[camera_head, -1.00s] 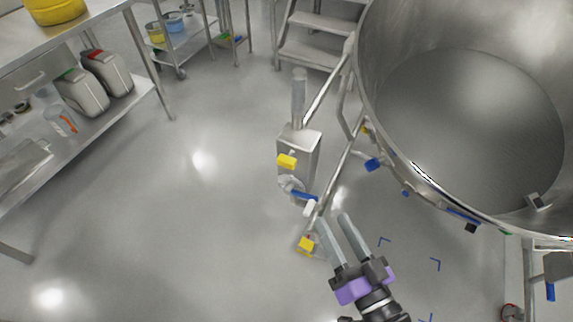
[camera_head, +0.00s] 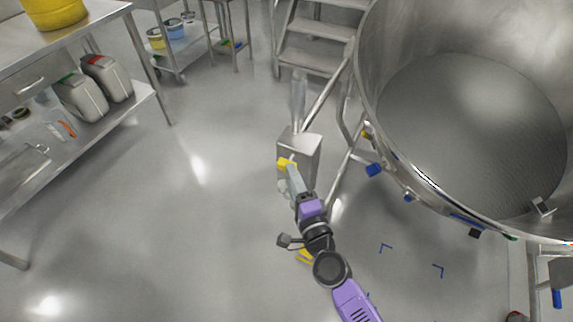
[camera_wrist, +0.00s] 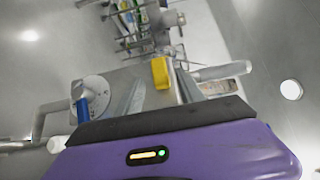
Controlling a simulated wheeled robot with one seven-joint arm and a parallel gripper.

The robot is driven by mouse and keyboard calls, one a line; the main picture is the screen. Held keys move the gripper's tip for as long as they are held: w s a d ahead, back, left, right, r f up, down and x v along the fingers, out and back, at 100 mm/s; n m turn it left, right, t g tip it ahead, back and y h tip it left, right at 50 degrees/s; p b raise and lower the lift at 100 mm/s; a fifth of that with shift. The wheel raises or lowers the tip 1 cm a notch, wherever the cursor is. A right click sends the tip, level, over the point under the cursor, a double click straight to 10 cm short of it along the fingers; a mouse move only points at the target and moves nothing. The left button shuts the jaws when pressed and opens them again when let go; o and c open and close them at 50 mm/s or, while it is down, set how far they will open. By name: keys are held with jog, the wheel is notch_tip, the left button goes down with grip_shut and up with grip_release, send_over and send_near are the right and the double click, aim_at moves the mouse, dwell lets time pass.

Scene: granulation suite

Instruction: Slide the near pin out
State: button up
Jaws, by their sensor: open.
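A yellow block-shaped pin head (camera_head: 286,163) sticks out of the upper front of a steel box (camera_head: 304,145) on the large vessel's frame. It also shows in the wrist view (camera_wrist: 161,73). My gripper (camera_head: 292,172) is open, with its fingertips at this yellow head. In the wrist view the fingers (camera_wrist: 155,88) reach up to the head, which shows between their tips; I cannot tell whether they touch it. A second yellow piece (camera_head: 303,257) lower down is mostly hidden behind my arm. I cannot tell from its look which one is the near pin.
A blue-handled valve (camera_wrist: 82,108) sits left of the fingers in the wrist view. The large steel vessel (camera_head: 460,130) stands to the right, with steps (camera_head: 315,45) behind. A bench (camera_head: 60,50) with jugs is at left. Open floor lies between.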

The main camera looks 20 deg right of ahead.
aim_at(290, 160)
jog(key=shift+w+d, duration=0.15)
jog(key=shift+w, duration=1.1)
jog(key=shift+w+d, duration=0.1)
jog(key=shift+w, duration=1.1)
grip_shut()
